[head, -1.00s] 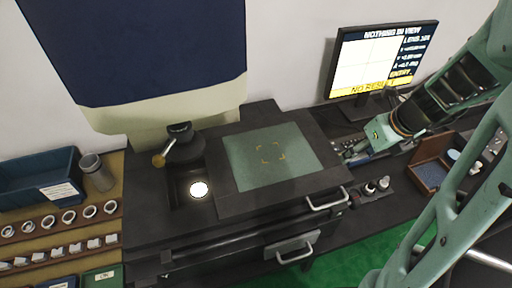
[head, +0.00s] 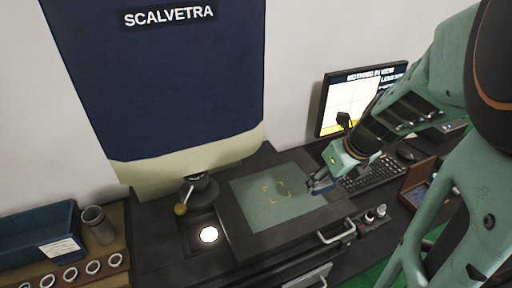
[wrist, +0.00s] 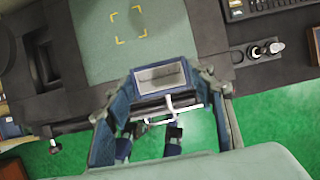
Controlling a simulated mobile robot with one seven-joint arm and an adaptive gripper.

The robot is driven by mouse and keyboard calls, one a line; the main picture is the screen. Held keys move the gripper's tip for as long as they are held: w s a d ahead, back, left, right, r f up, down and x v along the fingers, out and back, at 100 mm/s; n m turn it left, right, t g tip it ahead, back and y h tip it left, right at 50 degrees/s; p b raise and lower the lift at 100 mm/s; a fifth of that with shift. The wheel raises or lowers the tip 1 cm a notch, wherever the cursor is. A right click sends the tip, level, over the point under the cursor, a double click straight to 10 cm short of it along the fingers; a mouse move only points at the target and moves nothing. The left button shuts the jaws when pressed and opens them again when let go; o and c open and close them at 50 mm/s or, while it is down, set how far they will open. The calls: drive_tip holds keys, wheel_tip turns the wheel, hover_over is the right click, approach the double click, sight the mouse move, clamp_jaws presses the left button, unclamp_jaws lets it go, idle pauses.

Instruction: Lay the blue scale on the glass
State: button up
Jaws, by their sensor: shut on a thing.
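The glass (head: 255,212) is a greenish square plate with yellow corner marks, set in a dark machine bed. Its marked middle also shows in the wrist view (wrist: 90,60). My gripper (head: 319,183) is at the glass's right edge, above the bed. It is shut on the blue scale (head: 324,187), a small blue block that shows in the wrist view with a grey, window-like face (wrist: 160,76). There the scale sits between the fingertips, just off the glass's near right corner. The exact height above the bed is hard to tell.
A lit round lamp spot (head: 208,234) and a dark knobbed post (head: 200,188) stand left of the glass. A monitor (head: 352,100) and keyboard (head: 373,174) are at the right. Small knobs (head: 375,213) sit by the drawer handle (head: 337,232). The glass is clear.

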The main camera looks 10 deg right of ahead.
drive_tip(key=shift+w+a+f, duration=0.15)
drive_tip(key=shift+w+a, duration=0.1)
drive_tip(key=shift+a, duration=0.2)
drive_tip(key=w+a+f, duration=0.4)
drive_tip(key=w+a, duration=0.1)
drive_tip(key=w, duration=0.1)
drive_tip(key=b, duration=0.2)
approach(276, 191)
drive_tip(key=shift+w+a+f, duration=0.15)
drive_tip(key=shift+w+f, duration=0.65)
drive_tip(key=shift+w, duration=0.1)
drive_tip(key=shift+w+a+f, duration=0.1)
drive_tip(key=shift+f, duration=0.1)
drive_tip(key=shift+w+a+f+b, duration=0.1)
drive_tip(key=shift+f+b, duration=0.1)
drive_tip(key=shift+f, duration=0.7)
drive_tip(key=shift+w+a+f+b, duration=0.1)
drive_tip(key=shift+f+b, duration=0.05)
drive_tip(key=shift+f, duration=0.75)
drive_tip(key=shift+f, duration=0.2)
drive_tip(key=o, duration=1.2)
